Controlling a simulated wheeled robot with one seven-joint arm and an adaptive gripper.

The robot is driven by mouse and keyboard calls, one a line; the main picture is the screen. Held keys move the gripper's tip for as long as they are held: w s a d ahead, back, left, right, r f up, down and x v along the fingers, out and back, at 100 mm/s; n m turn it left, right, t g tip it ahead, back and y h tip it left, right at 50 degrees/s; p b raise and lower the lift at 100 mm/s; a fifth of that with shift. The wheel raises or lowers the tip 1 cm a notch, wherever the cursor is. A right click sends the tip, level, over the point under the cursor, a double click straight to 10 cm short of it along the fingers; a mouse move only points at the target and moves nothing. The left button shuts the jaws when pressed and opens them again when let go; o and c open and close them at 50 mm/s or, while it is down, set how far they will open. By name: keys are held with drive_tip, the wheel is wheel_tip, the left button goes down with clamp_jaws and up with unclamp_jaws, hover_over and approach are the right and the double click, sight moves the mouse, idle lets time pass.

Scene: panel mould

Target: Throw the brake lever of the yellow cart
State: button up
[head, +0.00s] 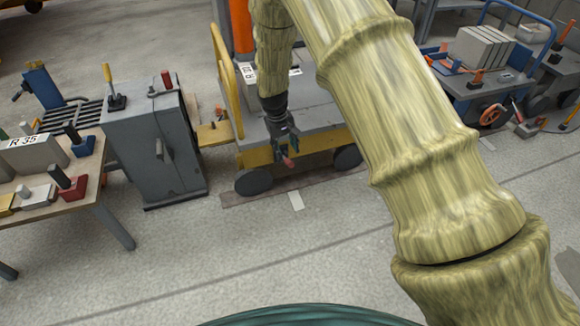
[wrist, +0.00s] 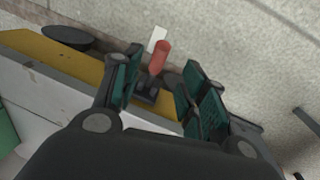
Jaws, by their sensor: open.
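The yellow cart (head: 258,157) stands in the middle of the head view, with a grey deck, a yellow edge beam, a yellow handle rail and dark wheels. Its brake lever has a red grip (head: 289,162). In the wrist view the red grip (wrist: 161,57) rises from a dark base on the yellow beam (wrist: 75,63). My gripper (head: 285,150) points down at the cart's front edge, close to the lever. In the wrist view my gripper (wrist: 160,85) is open, with a teal-padded finger on each side of the lever. Contact cannot be told.
A grey cabinet (head: 155,150) with levers on top stands left of the cart. A workbench (head: 95,185) with blocks and clamps is at the far left. A blue-railed cart (head: 470,90) with grey slabs stands at the right. The floor in front is clear.

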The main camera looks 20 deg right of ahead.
sight(289, 161)
drive_tip(key=f+b, duration=0.1)
drive_tip(key=f, duration=0.2)
drive_tip(key=d+f+b, duration=0.1)
drive_tip(key=f, duration=0.2)
drive_tip(key=f+b, duration=0.1)
drive_tip(key=f, duration=0.2)
drive_tip(key=shift+w+d, duration=0.1)
drive_tip(key=shift+d, duration=0.2)
clamp_jaws()
